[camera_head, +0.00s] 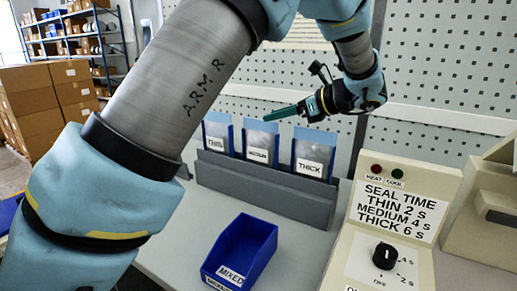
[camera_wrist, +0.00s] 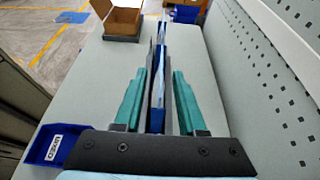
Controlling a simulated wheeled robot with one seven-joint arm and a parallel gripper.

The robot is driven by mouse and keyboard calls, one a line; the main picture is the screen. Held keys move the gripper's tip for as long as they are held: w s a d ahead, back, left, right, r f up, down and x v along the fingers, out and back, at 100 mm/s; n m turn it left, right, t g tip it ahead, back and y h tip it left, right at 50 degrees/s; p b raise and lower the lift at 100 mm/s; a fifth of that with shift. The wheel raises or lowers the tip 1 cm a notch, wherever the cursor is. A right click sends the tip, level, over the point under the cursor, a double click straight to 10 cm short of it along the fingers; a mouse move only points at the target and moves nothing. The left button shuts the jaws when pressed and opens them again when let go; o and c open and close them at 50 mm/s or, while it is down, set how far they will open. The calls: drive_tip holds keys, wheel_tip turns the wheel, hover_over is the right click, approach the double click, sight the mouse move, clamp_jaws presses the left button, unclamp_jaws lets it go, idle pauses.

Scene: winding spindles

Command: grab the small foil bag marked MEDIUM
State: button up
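The MEDIUM foil bag (camera_head: 262,138) is the middle one of three in a row, silvery with a white label and blue edging. The THIN bag (camera_head: 217,133) stands on its left and the THICK bag (camera_head: 314,146) on its right. All stand upright in a grey rack (camera_head: 265,186). My gripper (camera_head: 272,116) has green fingers and reaches leftward just above the MEDIUM bag's top. In the wrist view my gripper (camera_wrist: 158,88) is open. The blue and silver row shows edge-on between its fingers; I cannot tell which bag is nearest or whether they touch.
A blue MIXED bin (camera_head: 233,258) stands in front of the rack, also at the left in the wrist view (camera_wrist: 45,157). A beige sealing machine (camera_head: 390,225) with a dial is at the right. A perforated wall (camera_head: 445,95) rises behind. An open cardboard box (camera_wrist: 118,20) lies farther along.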

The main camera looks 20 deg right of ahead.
sight(254, 119)
drive_tip(key=shift+x, duration=1)
drive_tip(key=p+x, duration=0.2)
drive_tip(key=x, duration=0.2)
drive_tip(key=shift+w+a+r+p, duration=0.1)
drive_tip(key=shift+w+a+p, duration=0.1)
drive_tip(key=shift+w+p, duration=0.25)
drive_tip(key=shift+w+a+f, duration=0.2)
drive_tip(key=shift+w+f, duration=0.05)
clamp_jaws()
